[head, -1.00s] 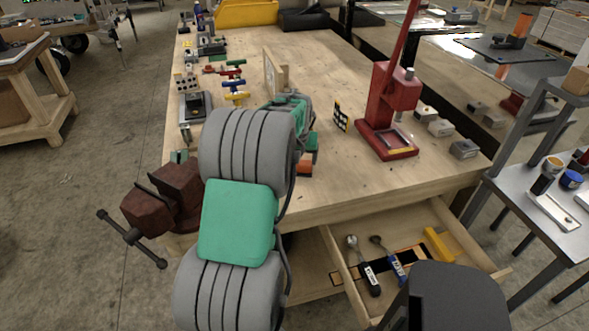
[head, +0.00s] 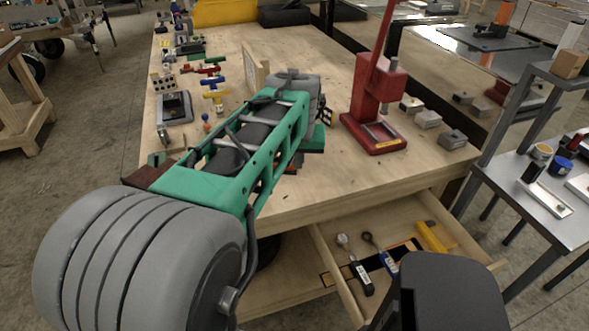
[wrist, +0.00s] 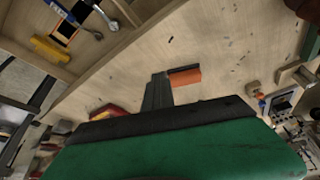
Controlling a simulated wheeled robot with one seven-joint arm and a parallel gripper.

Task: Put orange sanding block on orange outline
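The orange sanding block (wrist: 186,77), with a dark edge, lies on the wooden bench top in the wrist view. My gripper (wrist: 158,88) shows there as dark fingers right beside the block's left end. I cannot tell whether they touch it or how far apart they are. In the head view my arm hides the block almost wholly. Thin orange outline marks (head: 326,280) show on a dark strip in the open drawer. The strip also shows in the wrist view (wrist: 66,32), partly covered by tools.
The open drawer (head: 455,268) holds two wrenches (head: 354,264) and a yellow tool (head: 432,237). A red arbor press (head: 375,115) stands on the bench (head: 350,190) right of my gripper. An upright board (head: 254,72) and small clamps stand left. The bench front is mostly clear.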

